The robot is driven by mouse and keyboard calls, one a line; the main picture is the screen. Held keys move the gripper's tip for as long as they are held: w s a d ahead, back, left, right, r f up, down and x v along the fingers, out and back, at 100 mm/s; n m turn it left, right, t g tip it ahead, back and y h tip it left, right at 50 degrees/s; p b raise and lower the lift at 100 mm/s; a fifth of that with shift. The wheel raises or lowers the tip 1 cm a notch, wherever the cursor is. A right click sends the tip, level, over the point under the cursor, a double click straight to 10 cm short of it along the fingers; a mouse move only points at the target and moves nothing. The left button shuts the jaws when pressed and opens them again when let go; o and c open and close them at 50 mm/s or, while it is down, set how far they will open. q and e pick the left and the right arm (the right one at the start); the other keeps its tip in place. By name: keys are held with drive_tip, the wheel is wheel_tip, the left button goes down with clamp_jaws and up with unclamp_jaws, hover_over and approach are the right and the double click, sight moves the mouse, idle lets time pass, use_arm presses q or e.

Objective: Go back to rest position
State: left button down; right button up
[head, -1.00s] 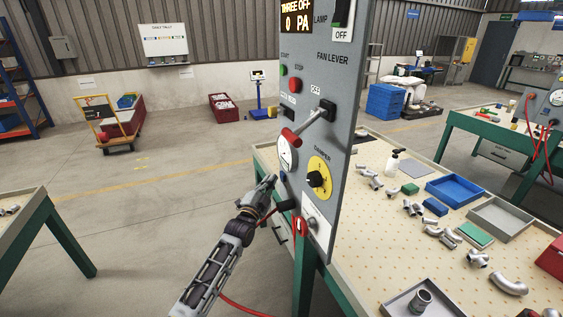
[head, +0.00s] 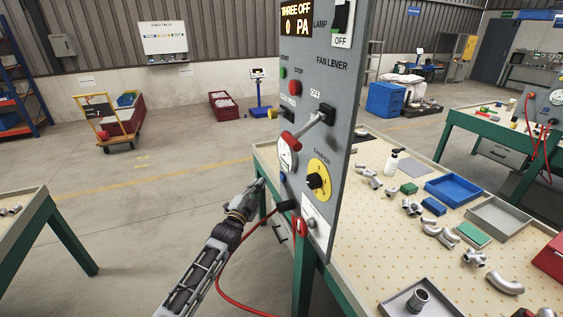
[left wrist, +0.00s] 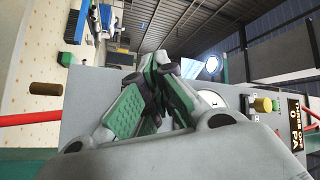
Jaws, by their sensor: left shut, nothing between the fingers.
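My left gripper (head: 257,189) is in front of and left of the grey control panel (head: 318,120), apart from it and empty. In the left wrist view its green-padded fingers (left wrist: 158,85) are shut together. The panel carries a fan lever with a red grip (head: 291,140), a yellow damper dial (head: 318,180), a round gauge (head: 287,153), and green and red buttons (head: 295,88). Its display (head: 297,19) reads "THREE OFF" and "0 PA". The lamp switch and fan lever are labelled OFF. My right gripper is out of view.
A red cable (head: 237,302) hangs beside my left arm, from a plug low on the panel. The pegboard table (head: 392,240) right of the panel holds pipe fittings, a blue tray (head: 455,189) and grey trays. Open floor lies to the left, before another table (head: 30,220).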

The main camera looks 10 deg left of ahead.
use_arm(q)
drive_tip(key=shift+s+a, duration=0.2)
drive_tip(key=shift+a, duration=0.05)
drive_tip(key=shift+n, duration=0.3)
